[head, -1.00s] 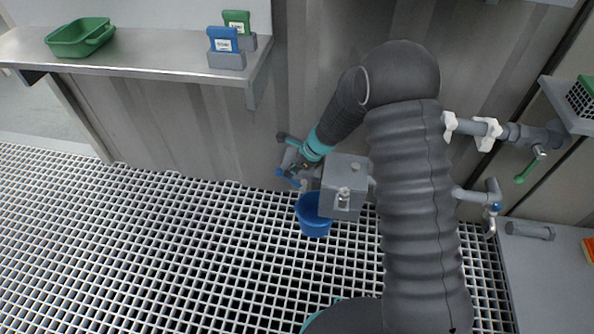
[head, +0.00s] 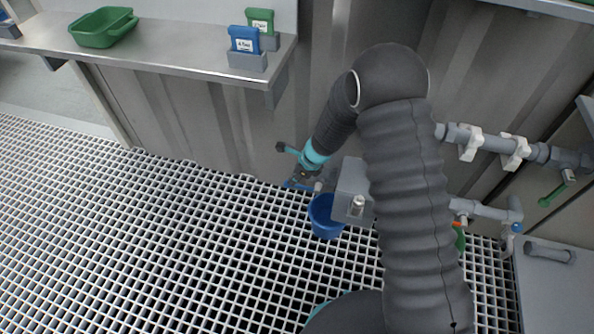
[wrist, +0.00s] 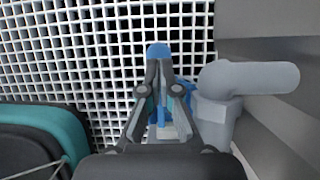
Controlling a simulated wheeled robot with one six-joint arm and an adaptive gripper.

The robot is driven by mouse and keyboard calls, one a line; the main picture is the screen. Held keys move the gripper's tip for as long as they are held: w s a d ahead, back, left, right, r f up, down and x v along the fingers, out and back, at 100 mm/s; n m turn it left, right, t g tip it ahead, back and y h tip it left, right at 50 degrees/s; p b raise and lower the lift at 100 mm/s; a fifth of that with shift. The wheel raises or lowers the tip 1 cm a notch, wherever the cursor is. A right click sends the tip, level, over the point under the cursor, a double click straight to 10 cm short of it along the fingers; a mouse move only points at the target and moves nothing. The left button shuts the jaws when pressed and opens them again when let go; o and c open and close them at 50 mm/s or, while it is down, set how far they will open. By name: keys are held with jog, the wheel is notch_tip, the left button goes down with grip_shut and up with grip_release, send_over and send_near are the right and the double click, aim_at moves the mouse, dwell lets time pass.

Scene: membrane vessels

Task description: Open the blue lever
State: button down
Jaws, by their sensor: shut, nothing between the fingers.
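The blue lever (head: 292,184) is low by the wall, just above the grating, partly hidden by my gripper (head: 300,180). In the wrist view a rounded blue lever end (wrist: 157,50) shows just beyond the fingertips of my gripper (wrist: 158,66). More blue shows below and behind the fingers. The fingers are shut together with nothing gripped between them. They are at the lever, but I cannot tell whether they touch it. A grey pipe elbow (wrist: 245,80) is close on the right of the fingers.
A blue bucket (head: 324,220) sits below a grey box (head: 350,190), right of my gripper. Pipes with a green lever (head: 553,195) and a small blue handle (head: 517,228) are at right. A metal shelf (head: 180,62) is at upper left. The grating (head: 150,240) at left is clear.

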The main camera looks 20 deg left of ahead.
jog(key=shift+s+a+f, duration=0.1)
jog(key=shift+s+f, duration=0.05)
jog(key=shift+f, duration=0.05)
dwell(0.4)
jog(key=a+r+p, duration=0.1)
jog(key=a+r, duration=0.6)
jog(key=shift+r, duration=0.2)
